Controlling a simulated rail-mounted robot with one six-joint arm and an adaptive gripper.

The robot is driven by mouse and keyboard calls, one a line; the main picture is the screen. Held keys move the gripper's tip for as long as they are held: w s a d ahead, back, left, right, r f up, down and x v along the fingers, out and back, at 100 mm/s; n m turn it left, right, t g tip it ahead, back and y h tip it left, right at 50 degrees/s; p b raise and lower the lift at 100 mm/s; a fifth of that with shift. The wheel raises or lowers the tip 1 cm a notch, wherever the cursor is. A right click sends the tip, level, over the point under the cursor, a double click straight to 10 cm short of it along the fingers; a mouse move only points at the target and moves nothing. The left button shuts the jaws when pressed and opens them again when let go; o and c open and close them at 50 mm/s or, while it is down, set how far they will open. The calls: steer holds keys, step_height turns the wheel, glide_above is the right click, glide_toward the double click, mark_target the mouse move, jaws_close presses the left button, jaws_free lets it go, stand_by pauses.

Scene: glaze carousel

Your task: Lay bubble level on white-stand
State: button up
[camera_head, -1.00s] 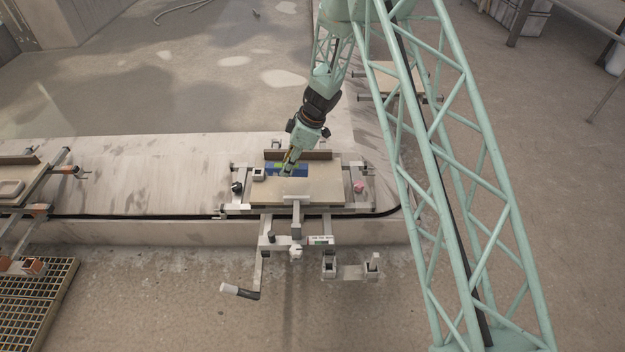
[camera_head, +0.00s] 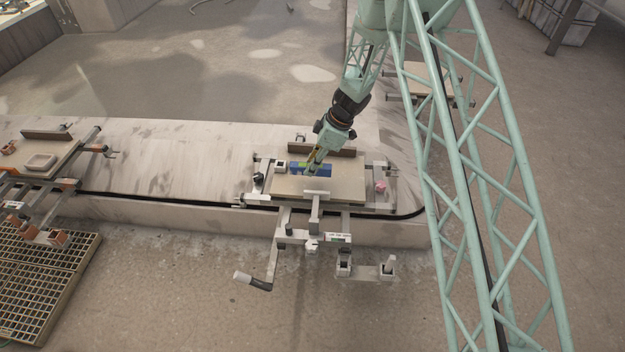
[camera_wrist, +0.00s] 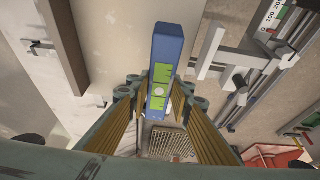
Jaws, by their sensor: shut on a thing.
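The bubble level (camera_wrist: 166,50) is a blue bar with a bright green marked window, held between my gripper's yellow-ribbed fingers in the wrist view. In the head view the level (camera_head: 324,170) shows as a blue strip over the tan board. My gripper (camera_head: 312,169) is shut on it, tilted down from the upper right. I cannot tell whether the level touches the board. A small white block with a dark top (camera_head: 280,166) sits at the board's left, beside the level. I cannot tell for sure which thing is the white-stand.
The tan board (camera_head: 325,190) rests on a clamped frame with a dark back rail (camera_head: 321,149). A pink knob (camera_head: 380,187) is at its right. A crank handle (camera_head: 253,281) and two white-and-dark holders (camera_head: 366,270) stick out in front. Another station (camera_head: 45,158) stands left.

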mark_target(323, 166)
steer(key=shift+f+b, duration=0.35)
steer(key=shift+f, duration=1.1)
steer(key=shift+f+b, duration=0.7)
steer(key=shift+f, duration=1.2)
steer(key=o, duration=0.9)
steer(key=shift+p+v, duration=2.15)
steer(key=shift+v, duration=3.9)
